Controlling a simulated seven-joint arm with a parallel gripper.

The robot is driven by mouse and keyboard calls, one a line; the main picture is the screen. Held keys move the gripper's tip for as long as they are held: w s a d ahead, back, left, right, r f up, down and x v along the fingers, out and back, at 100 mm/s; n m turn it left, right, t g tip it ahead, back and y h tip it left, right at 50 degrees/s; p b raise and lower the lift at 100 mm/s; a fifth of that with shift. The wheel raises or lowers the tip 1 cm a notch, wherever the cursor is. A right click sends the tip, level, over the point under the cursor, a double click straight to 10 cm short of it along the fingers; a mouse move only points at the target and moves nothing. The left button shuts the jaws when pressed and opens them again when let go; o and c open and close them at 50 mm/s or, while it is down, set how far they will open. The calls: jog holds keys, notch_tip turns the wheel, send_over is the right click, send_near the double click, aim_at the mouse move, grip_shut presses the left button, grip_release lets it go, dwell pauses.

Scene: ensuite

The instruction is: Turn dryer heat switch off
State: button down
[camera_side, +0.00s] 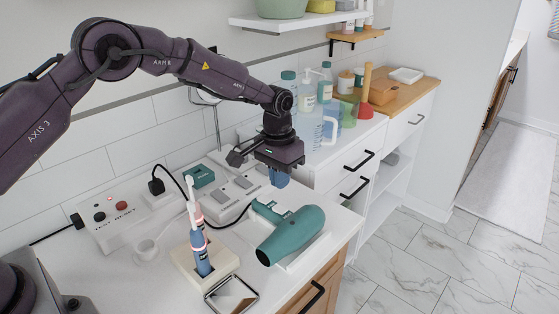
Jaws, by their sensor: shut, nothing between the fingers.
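A teal hair dryer (292,234) lies on a white tray near the front edge of the counter, its wide end toward the lower left. Its handle runs up and left, partly hidden by the barrel. I cannot make out its heat switch. My gripper (279,180) points down above the counter, behind the dryer in the picture. Its blue fingertips are shut with nothing between them and look apart from the dryer.
A grey switch panel (238,188) lies left of my gripper. A test-reset box (118,216) with buttons, a plugged-in black cord, a toothbrush (198,240) in a stand and a small mirror (231,295) share the counter. Bottles (325,83) crowd the back right.

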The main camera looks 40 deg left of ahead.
aim_at(282, 212)
jog(key=f, duration=0.7)
jog(key=shift+d, duration=0.2)
